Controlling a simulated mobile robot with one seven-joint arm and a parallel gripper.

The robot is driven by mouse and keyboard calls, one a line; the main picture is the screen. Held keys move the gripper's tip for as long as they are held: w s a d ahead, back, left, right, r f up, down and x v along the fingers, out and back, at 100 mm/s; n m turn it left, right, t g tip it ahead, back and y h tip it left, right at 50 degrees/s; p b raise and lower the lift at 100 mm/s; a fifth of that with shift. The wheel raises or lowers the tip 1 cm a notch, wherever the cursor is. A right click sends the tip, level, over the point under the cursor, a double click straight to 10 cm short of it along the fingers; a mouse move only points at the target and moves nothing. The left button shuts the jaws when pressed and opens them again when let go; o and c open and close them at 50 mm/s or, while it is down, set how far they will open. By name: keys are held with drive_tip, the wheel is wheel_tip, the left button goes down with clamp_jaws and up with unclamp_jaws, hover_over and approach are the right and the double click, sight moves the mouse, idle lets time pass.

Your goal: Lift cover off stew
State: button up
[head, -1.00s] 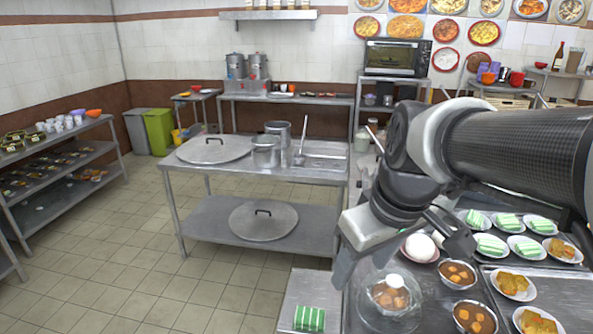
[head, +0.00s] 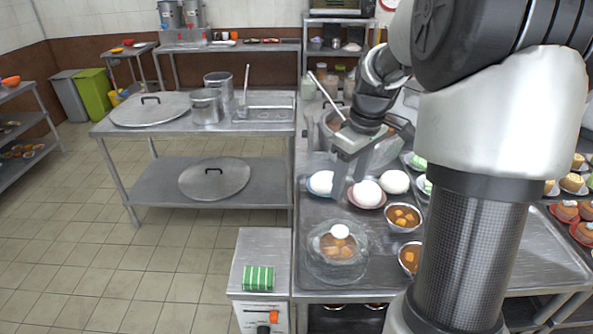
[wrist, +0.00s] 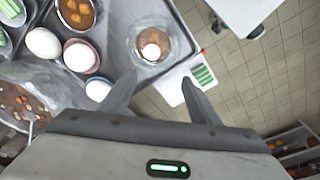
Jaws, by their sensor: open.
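A clear glass cover (head: 318,262) with a white round knob (head: 340,231) sits over a bowl of brown stew (head: 338,247) at the left front of the metal counter. In the wrist view the covered stew shows beyond the fingertips, near the top centre, with the knob (wrist: 151,51) facing me. My gripper (head: 352,172) is open and empty. It is above the counter, behind the covered stew and near the eggs, apart from the knob. The wrist view shows both fingers (wrist: 160,78) spread with nothing between them.
White eggs (head: 366,194) on small plates stand behind the stew. Uncovered stew bowls (head: 403,218) are to its right. A green-striped packet (head: 258,279) lies on a lower stand at left. A large pot (head: 378,146) is farther back. Floor is clear on the left.

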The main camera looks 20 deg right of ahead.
drive_tip(key=w+d+f, duration=0.1)
drive_tip(key=d+f, duration=0.1)
drive_tip(key=d, duration=0.1)
hover_over(340, 230)
drive_tip(key=s, duration=0.1)
drive_tip(key=f, duration=0.7)
drive_tip(key=d+f, duration=0.1)
drive_tip(key=f, duration=0.3)
drive_tip(key=shift+f, duration=0.3)
drive_tip(key=shift+w+a+f+p, duration=0.1)
drive_tip(key=shift+a+f, duration=0.05)
drive_tip(key=shift+f, duration=0.75)
drive_tip(key=shift+w+a+f+p, duration=0.1)
drive_tip(key=shift+f, duration=0.8)
drive_tip(key=shift+w+a+f+p, duration=0.1)
drive_tip(key=shift+a+f, duration=0.05)
drive_tip(key=shift+f, duration=0.75)
drive_tip(key=shift+c, duration=0.2)
clamp_jaws()
